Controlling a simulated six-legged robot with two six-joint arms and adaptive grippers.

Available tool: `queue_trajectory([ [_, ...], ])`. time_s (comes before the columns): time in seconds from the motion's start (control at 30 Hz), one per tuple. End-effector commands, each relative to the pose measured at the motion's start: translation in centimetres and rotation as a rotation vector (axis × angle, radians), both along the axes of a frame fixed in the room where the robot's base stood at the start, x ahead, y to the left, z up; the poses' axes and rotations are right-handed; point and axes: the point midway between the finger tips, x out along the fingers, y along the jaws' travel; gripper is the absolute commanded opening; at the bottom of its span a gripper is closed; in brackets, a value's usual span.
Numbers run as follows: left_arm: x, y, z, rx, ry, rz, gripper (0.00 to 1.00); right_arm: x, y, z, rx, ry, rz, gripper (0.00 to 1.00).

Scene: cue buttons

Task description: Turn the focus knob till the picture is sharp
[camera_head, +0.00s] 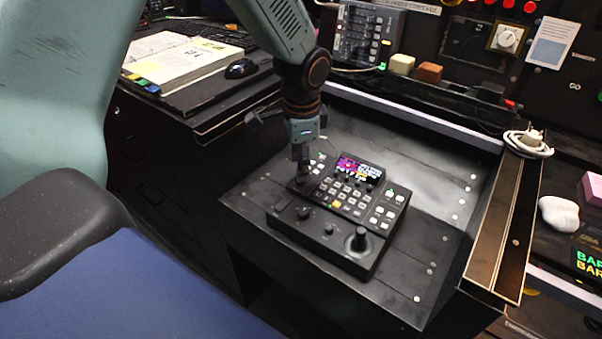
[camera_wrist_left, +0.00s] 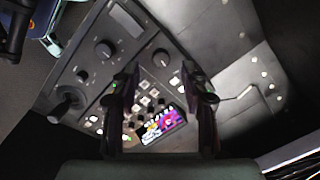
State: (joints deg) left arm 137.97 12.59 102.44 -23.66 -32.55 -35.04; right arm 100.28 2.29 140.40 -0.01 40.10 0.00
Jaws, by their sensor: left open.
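A black control console (camera_head: 313,227) lies on the grey desk top. Its small lit screen (camera_head: 360,168) shows a purple, red and yellow picture, too small to judge for sharpness; the screen also shows in the left wrist view (camera_wrist_left: 165,125). My left gripper (camera_head: 303,178) points down at the console's far left corner. In the left wrist view my left gripper (camera_wrist_left: 160,72) is open, with a round dark knob (camera_wrist_left: 161,58) between and just beyond its fingertips. Contact cannot be told. A larger knob (camera_wrist_left: 104,49) sits beside it. No label marks the focus knob legibly.
A black joystick (camera_head: 360,240) stands at the console's near right, with several lit buttons behind it. A raised ledge (camera_head: 420,115) and a wall of equipment bound the desk behind. An open book (camera_head: 178,62) lies at left. Bare desk surface (camera_head: 440,190) lies to the right.

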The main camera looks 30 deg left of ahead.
Motion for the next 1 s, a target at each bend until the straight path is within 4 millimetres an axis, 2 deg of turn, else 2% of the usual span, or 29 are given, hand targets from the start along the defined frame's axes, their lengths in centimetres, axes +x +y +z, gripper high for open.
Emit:
queue_trajectory([
  [0.03, 0.0, 0.1, -1.1, -0.001, 0.002, 0.000, 0.45, 0.0, 0.0, -0.5, 0.000, 0.000, 0.000, 0.40],
  [0.1, 0.1, 0.1, -2.1, 0.000, 0.001, 0.000, 0.45, 0.0, 0.0, -0.8, 0.000, 0.000, 0.000, 0.40],
  [0.23, 0.3, 0.2, -3.3, 0.000, 0.000, 0.000, 0.45, 0.0, 0.0, -1.1, 0.000, 0.000, 0.000, 0.40],
  [0.63, 0.6, 0.3, -3.9, 0.000, -0.001, 0.000, 0.44, 0.0, 0.0, -1.2, 0.000, 0.000, 0.000, 0.40],
  [1.0, 0.6, 0.3, -3.9, 0.001, -0.001, 0.000, 0.13, 0.0, 0.0, -1.2, 0.000, 0.000, 0.000, 0.40],
])
